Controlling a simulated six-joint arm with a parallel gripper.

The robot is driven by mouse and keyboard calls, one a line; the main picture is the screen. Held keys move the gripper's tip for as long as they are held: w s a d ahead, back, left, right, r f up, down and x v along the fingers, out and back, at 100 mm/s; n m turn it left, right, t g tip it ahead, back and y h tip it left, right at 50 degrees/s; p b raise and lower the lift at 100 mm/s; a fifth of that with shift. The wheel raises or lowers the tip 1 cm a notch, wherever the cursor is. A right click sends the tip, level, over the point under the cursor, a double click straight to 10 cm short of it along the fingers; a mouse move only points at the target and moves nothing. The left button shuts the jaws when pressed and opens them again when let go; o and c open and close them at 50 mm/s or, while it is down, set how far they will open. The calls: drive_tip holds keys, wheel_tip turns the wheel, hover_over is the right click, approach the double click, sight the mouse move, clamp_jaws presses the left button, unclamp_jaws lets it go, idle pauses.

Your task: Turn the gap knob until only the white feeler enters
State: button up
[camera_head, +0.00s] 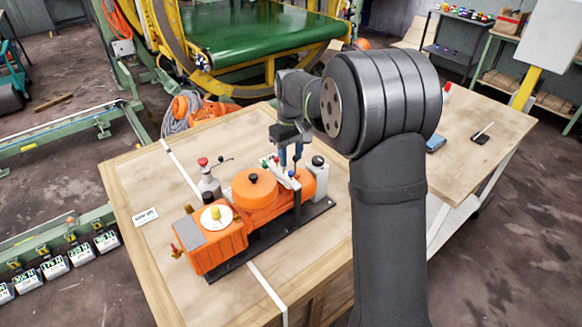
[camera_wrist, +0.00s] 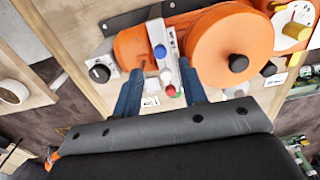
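An orange machine (camera_head: 262,215) stands on a black base on the wooden table. A white dial with a yellow knob (camera_head: 215,213) is on its left end, also at the wrist view's right edge (camera_wrist: 296,31). A black knob (camera_head: 318,160) on a grey block is at the other end, also in the wrist view (camera_wrist: 99,73). I cannot tell which is the gap knob. A pale holder carries small blue (camera_wrist: 160,51), white (camera_wrist: 166,76), red (camera_wrist: 171,91) and green caps; the white one may be the white feeler. My gripper (camera_wrist: 160,70) is open, its blue fingers either side of this holder.
A large round orange cover with a black knob (camera_wrist: 237,62) is close right of my fingers. A small sign (camera_head: 146,217) lies at the table's left. The table's front is clear.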

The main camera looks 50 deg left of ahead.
sight(291, 172)
wheel_tip(291, 172, down, 5)
drive_tip(key=shift+r, duration=0.1)
idle(0.3)
